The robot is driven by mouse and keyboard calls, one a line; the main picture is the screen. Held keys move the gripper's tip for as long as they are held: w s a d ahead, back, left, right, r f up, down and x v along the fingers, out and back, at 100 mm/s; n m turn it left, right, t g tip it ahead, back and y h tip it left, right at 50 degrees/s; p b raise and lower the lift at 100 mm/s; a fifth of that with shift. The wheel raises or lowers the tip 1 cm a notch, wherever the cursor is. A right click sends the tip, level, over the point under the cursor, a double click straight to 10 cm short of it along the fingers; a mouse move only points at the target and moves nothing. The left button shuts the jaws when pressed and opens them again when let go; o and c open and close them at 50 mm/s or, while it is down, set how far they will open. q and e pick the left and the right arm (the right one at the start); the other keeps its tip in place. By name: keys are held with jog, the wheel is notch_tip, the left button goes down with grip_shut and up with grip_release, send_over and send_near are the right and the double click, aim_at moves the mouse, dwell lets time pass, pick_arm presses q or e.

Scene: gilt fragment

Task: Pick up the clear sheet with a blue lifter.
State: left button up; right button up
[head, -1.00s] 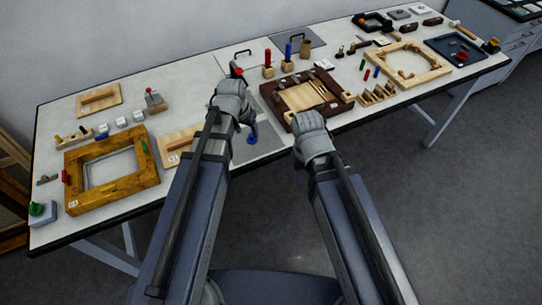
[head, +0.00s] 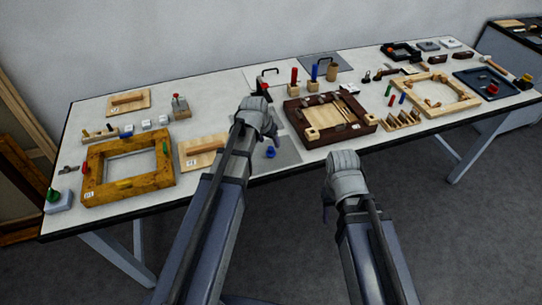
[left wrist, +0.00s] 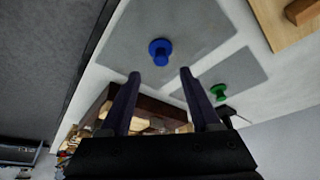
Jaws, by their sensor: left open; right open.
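The clear sheet (left wrist: 115,38) looks grey and lies flat on the table, with a round blue lifter (left wrist: 160,50) standing on it. In the head view the sheet (head: 288,146) is near the table's front edge, its left part hidden by my left arm, and the blue lifter (head: 270,152) shows just right of that arm. My left gripper (left wrist: 160,73) is open and empty; in the left wrist view the lifter appears just beyond the gap between its fingertips. My right gripper (head: 328,205) is open and empty, in front of the table edge.
A second grey sheet with a green lifter (left wrist: 220,92) lies close by in the left wrist view. A dark wooden frame (head: 297,123) stands right of the blue-lifter sheet, and a wooden board (head: 190,151) left of it. A yellowish frame (head: 88,184) is further left.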

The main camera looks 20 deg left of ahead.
aim_at(271, 148)
pick_arm(q)
jog(key=b+x, duration=0.4)
jog(key=shift+s+a+f, duration=0.15)
jog(key=shift+s+f, duration=0.1)
jog(key=shift+f, duration=0.1)
jog(key=shift+w+f+b, duration=0.25)
jog(key=shift+f+b, duration=0.1)
jog(key=shift+b, duration=0.15)
jog(key=shift+r, duration=0.1)
grip_shut()
